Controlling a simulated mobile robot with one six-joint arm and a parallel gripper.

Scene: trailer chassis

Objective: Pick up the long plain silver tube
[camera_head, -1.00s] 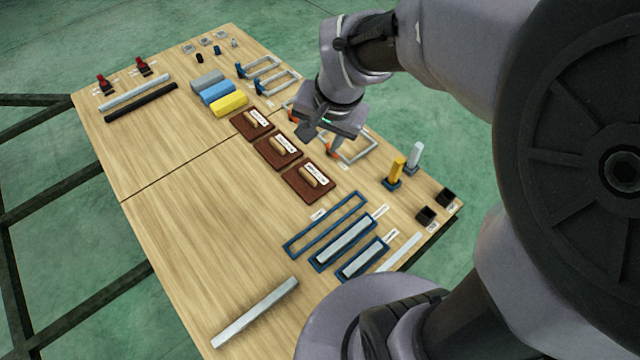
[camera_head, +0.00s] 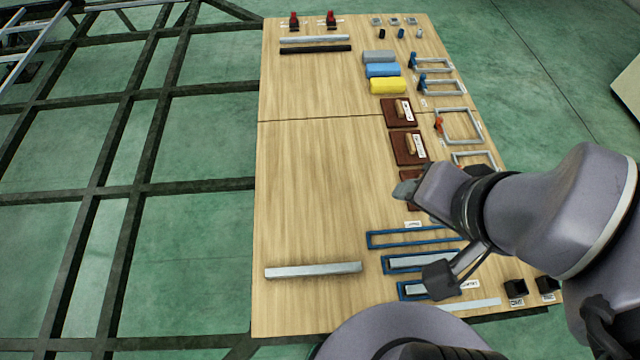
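A long plain silver square tube (camera_head: 313,270) lies flat on the near left part of the wooden table, running left to right, with clear wood around it. Another long silver bar (camera_head: 315,39) lies at the far end of the table above a black bar. My gripper (camera_head: 408,190) is above the right side of the table, over the brown boards, up and to the right of the near tube and apart from it. My wrist parts hide much of its fingers, and their opening is unclear. No tube shows in it.
Blue frames (camera_head: 380,240) lie right of the near tube; two hold silver pieces. Brown boards (camera_head: 397,112), coloured blocks (camera_head: 388,86) and clamps (camera_head: 425,84) line the right side. The table's left middle is clear. Dark chassis beams (camera_head: 160,190) lie left of the table.

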